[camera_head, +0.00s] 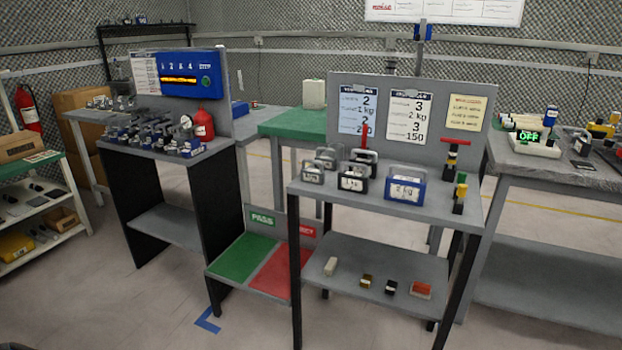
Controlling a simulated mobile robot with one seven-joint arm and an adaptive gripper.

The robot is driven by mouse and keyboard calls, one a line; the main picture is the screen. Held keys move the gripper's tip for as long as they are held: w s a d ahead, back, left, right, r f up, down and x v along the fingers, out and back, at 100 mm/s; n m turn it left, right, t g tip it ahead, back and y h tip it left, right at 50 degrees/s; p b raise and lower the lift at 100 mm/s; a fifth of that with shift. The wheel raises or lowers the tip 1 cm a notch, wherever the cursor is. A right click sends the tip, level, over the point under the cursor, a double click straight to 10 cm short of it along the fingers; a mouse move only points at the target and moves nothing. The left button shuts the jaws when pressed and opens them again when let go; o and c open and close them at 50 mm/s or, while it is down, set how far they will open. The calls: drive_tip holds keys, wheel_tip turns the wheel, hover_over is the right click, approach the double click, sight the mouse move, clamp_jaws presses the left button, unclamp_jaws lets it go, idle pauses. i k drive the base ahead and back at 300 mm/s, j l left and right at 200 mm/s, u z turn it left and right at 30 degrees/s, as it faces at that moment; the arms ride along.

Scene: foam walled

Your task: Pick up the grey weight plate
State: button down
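No flat grey disc stands out, so I cannot tell for sure which thing is the grey weight plate. On the top of the front grey bench (440,213) stand several handled weights. A small grey handled weight (312,173) is at the left end, with another grey one (327,155) just behind it. A dark block with a white label reading about 1 kg (353,184) stands to their right. A larger blue-framed block marked 2 kg (404,190) stands right of that. My gripper is not in view.
The lower shelf (385,270) holds several small blocks. A crowded left bench (165,150) and a green-red floor tray (240,262) are nearby. Floor in front is clear.

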sight(313, 176)
drive_tip(key=i+j+z, duration=0.1)
drive_tip(key=i+j, duration=0.15)
drive_tip(key=i, duration=0.2)
drive_tip(key=i+j+z, duration=0.1)
drive_tip(key=i+j, duration=0.15)
drive_tip(key=i, duration=0.2)
